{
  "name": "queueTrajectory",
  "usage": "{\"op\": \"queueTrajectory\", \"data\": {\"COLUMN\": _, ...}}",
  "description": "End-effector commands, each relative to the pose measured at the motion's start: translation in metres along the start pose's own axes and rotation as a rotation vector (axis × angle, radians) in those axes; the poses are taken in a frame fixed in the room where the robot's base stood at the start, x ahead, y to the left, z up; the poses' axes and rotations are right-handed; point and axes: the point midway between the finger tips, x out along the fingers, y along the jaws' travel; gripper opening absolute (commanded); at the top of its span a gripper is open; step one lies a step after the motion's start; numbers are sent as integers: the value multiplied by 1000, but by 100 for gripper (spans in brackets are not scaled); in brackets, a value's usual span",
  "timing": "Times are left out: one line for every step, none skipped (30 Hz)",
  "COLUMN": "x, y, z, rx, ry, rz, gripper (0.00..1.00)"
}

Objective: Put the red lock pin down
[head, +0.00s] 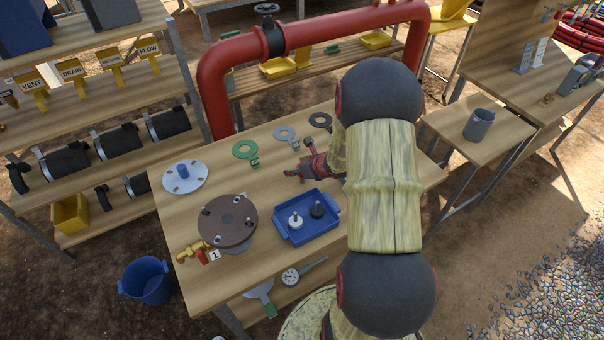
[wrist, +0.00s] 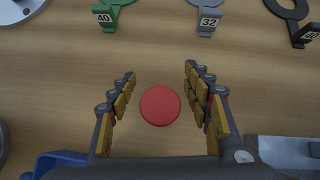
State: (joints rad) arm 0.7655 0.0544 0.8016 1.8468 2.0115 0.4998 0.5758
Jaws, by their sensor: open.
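The red lock pin shows in the wrist view as a round red top (wrist: 160,105), seen from straight above. It lies between my gripper's fingers, with a clear gap on both sides, and appears to stand on the wooden tabletop. My gripper (wrist: 160,76) is open and touches nothing that I can see. In the head view my gripper (head: 297,173) is low over the middle of the table (head: 210,140), behind the blue tray. There I cannot tell the pin from the gripper's own red parts.
The blue tray (head: 323,234) holds a white and a black knob-like piece. Green (head: 245,149), grey (head: 285,134) and black (head: 321,120) tagged rings lie behind my gripper. A brown-topped flange (head: 229,219) and a white disc (head: 186,178) stand left. A red pipe (head: 212,95) arches behind.

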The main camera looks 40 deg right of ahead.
Motion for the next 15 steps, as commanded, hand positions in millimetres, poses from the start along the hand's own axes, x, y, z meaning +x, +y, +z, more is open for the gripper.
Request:
{"op": "queueTrajectory", "data": {"x": 5, "y": 0, "z": -1, "rx": 0, "ry": 1, "rz": 1, "gripper": 50}}
{"op": "queueTrajectory", "data": {"x": 6, "y": 0, "z": -1, "rx": 1, "ry": 1, "rz": 0, "gripper": 50}}
{"op": "queueTrajectory", "data": {"x": 7, "y": 0, "z": 0, "rx": 1, "ry": 0, "rz": 0, "gripper": 50}}
{"op": "queueTrajectory", "data": {"x": 8, "y": 0, "z": 0, "rx": 1, "ry": 0, "rz": -1, "gripper": 50}}
{"op": "queueTrajectory", "data": {"x": 8, "y": 0, "z": 0, "rx": 1, "ry": -1, "rz": -1, "gripper": 50}}
{"op": "queueTrajectory", "data": {"x": 8, "y": 0, "z": 0, "rx": 0, "ry": -1, "rz": -1, "gripper": 50}}
{"op": "queueTrajectory", "data": {"x": 7, "y": 0, "z": 0, "rx": 0, "ry": -1, "rz": -1, "gripper": 50}}
{"op": "queueTrajectory", "data": {"x": 7, "y": 0, "z": 1, "rx": 0, "ry": -1, "rz": -1, "gripper": 50}}
{"op": "queueTrajectory", "data": {"x": 7, "y": 0, "z": 0, "rx": 0, "ry": -1, "rz": -1, "gripper": 50}}
{"op": "queueTrajectory", "data": {"x": 7, "y": 0, "z": 0, "rx": 0, "ry": -1, "rz": -1, "gripper": 49}}
{"op": "queueTrajectory", "data": {"x": 7, "y": 0, "z": 0, "rx": 0, "ry": -1, "rz": 0, "gripper": 47}}
{"op": "queueTrajectory", "data": {"x": 7, "y": 0, "z": 0, "rx": 0, "ry": -1, "rz": 0, "gripper": 45}}
{"op": "queueTrajectory", "data": {"x": 7, "y": 0, "z": 0, "rx": 0, "ry": -1, "rz": 0, "gripper": 43}}
{"op": "queueTrajectory", "data": {"x": 7, "y": 0, "z": 0, "rx": 0, "ry": -1, "rz": 0, "gripper": 42}}
{"op": "queueTrajectory", "data": {"x": 7, "y": 0, "z": 0, "rx": 0, "ry": -1, "rz": 0, "gripper": 39}}
